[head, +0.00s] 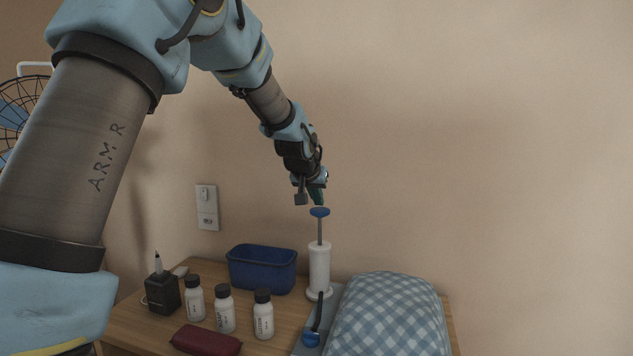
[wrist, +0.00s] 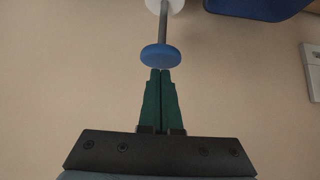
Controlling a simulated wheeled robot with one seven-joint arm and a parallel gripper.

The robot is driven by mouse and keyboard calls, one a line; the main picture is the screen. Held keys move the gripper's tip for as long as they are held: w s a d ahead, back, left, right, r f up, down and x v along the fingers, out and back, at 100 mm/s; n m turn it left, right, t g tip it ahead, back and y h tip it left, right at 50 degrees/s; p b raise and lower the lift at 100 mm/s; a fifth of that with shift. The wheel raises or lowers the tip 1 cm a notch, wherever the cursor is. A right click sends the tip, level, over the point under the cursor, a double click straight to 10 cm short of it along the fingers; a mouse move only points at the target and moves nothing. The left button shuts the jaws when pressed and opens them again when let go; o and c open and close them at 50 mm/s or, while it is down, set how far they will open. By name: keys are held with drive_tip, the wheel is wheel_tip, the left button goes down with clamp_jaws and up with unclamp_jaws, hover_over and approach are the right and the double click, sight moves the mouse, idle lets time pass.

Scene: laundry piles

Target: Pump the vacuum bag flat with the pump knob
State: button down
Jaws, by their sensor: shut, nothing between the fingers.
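The pump is a white upright cylinder (head: 319,268) with a thin grey rod standing out of its top. The blue round pump knob (head: 320,212) sits at the rod's top, well above the cylinder. My gripper (head: 319,203) is shut and empty, pointing down just above the knob. In the wrist view the green fingertips (wrist: 160,72) are together and the blue knob (wrist: 160,55) lies right at their tips; I cannot tell whether they touch. The vacuum bag (head: 392,318), blue-and-white checked, is puffed up at the right of the table.
A blue bin (head: 262,269) stands left of the pump. Several white bottles with dark caps (head: 225,308), a dark red case (head: 206,341) and a black box with a pen-like thing (head: 162,291) cover the table's left. A wall switch (head: 207,208) is behind.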

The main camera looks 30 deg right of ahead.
sight(317, 212)
drive_tip(key=shift+f, duration=0.35)
wheel_tip(317, 212, down, 8)
drive_tip(key=b, duration=0.6)
drive_tip(key=shift+s+f, duration=0.1)
drive_tip(key=shift+f, duration=0.05)
wheel_tip(317, 212, up, 5)
drive_tip(key=p, duration=0.3)
drive_tip(key=b+v, duration=0.2)
drive_tip(key=v, duration=0.7)
drive_tip(key=shift+s+a+b, duration=0.15)
drive_tip(key=shift+a+b, duration=0.05)
drive_tip(key=shift+b, duration=0.15)
